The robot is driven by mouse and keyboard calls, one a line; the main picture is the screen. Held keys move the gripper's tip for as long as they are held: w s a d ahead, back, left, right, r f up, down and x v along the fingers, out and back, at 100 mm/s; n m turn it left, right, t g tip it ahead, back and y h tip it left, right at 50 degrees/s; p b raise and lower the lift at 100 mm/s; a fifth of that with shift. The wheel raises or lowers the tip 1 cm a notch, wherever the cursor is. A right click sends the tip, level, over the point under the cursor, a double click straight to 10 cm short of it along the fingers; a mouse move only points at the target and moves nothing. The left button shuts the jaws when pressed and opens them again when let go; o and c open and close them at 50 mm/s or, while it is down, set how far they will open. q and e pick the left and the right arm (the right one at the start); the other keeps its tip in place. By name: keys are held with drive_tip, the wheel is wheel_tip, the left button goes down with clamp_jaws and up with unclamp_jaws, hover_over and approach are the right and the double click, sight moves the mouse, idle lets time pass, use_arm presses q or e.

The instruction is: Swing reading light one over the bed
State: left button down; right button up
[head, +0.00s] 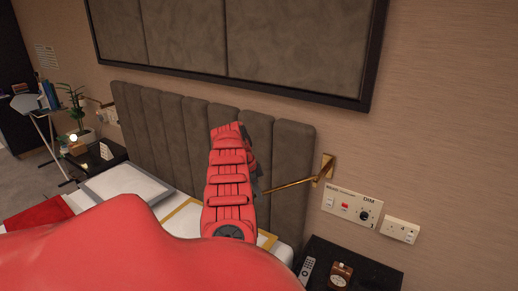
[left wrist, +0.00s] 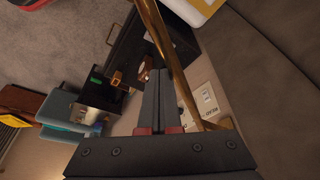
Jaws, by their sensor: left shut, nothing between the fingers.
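A brass reading light arm (head: 290,185) reaches out to the left from its wall bracket (head: 325,168) at the right end of the headboard. Its outer end is hidden behind my left arm in the head view. My left gripper (head: 258,182) is mostly hidden behind my red forearm, close to that end. In the left wrist view the gripper (left wrist: 157,78) is shut and empty, and the brass arm (left wrist: 165,45) runs close beside the fingers. I cannot tell whether they touch. The bed (head: 125,183) lies in front of the headboard. My right gripper is not in view.
The padded headboard (head: 285,165) stands behind my arm. A switch panel (head: 352,206) and socket (head: 401,230) are on the wall. Below, a dark nightstand (head: 375,268) holds a remote (head: 306,270) and a small brown item (head: 340,274). Another nightstand (head: 108,152) stands far left.

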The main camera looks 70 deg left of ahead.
use_arm(q)
drive_tip(key=p+v, duration=1.3)
drive_tip(key=v, duration=0.4)
drive_tip(key=shift+s, duration=0.15)
drive_tip(key=shift+r, duration=0.1)
